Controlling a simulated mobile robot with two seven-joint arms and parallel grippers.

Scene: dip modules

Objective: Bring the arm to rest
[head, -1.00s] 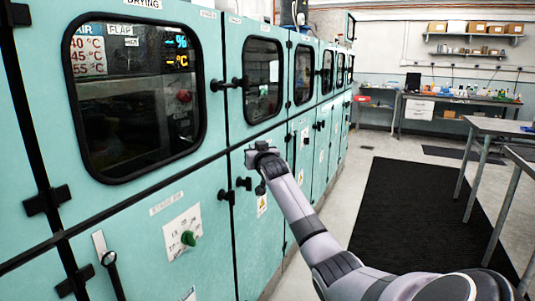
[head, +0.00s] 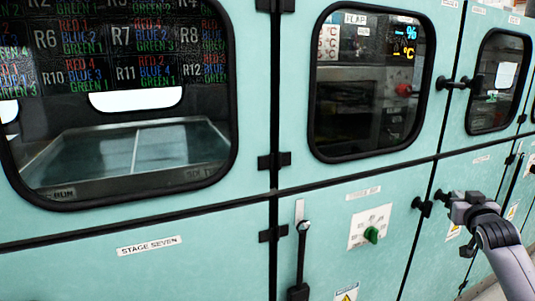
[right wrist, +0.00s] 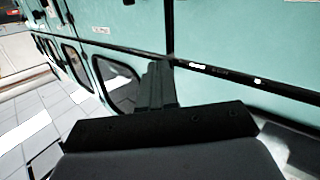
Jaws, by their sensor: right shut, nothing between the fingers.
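My right arm (head: 505,255) comes in from the lower right of the head view, grey and partly cut off by the edge. Its dark gripper (head: 452,200) is raised in front of the teal cabinet doors, close to a black door knob (head: 422,206) in the picture. I cannot tell whether it touches the cabinet. The gripper is shut and empty. In the right wrist view the dark closed fingers (right wrist: 157,85) point up at the cabinet row. My left gripper is not in view.
A row of teal cabinets (head: 200,265) with black-framed windows fills the head view. A black lever (head: 301,260), a green knob (head: 371,234) and a black window handle (head: 459,83) stick out from the fronts. The large left window (head: 130,110) shows coloured lettering and a tray.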

